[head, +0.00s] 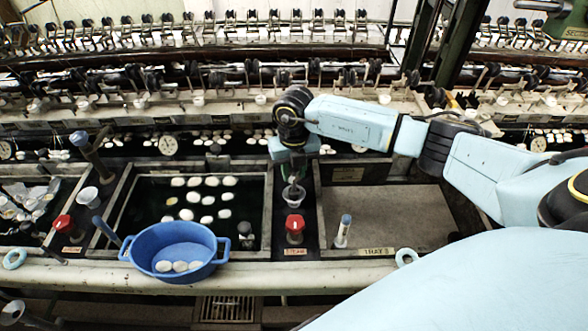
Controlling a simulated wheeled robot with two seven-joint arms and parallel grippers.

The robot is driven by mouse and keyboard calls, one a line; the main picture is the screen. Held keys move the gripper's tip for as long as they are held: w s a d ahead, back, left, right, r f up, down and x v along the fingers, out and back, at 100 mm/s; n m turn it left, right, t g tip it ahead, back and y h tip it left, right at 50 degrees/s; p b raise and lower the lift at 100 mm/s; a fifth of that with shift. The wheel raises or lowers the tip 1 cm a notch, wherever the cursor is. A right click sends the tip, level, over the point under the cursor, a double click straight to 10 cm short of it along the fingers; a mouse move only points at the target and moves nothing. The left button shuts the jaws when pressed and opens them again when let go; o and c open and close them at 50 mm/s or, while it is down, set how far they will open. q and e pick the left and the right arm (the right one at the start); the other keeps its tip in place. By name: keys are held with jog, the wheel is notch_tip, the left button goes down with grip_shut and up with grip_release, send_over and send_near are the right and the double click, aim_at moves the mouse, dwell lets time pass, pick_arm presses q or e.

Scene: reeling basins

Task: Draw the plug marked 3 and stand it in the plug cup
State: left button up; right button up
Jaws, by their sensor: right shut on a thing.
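My right gripper (292,180) reaches down from the right at the middle of the bench. It is shut on a small dark thing, mostly hidden by the fingers; no mark on it is readable. This thing is at the mouth of a small white cup (294,198) on the divider; I cannot tell whether it touches the cup. The right basin (385,215) shows a bare, brownish floor. A pale upright piece with a blue-grey top (343,228) stands at its front left. A grey ringed piece (246,236) is in the middle basin. My left gripper is not in view.
A red knob (294,228) stands in front of the cup. A blue bowl (172,248) with several white cocoons sits at the front edge. White cocoons float in the dark middle basin (150,205). Another white cup (88,195) and red knob (64,225) are at left.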

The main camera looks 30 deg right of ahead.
jog(key=shift+f+b, duration=0.4)
jog(key=shift+f, duration=0.15)
jog(key=o, duration=0.9)
notch_tip(320, 180, up, 14)
jog(key=shift+f+b, duration=0.25)
jog(key=shift+b, duration=0.15)
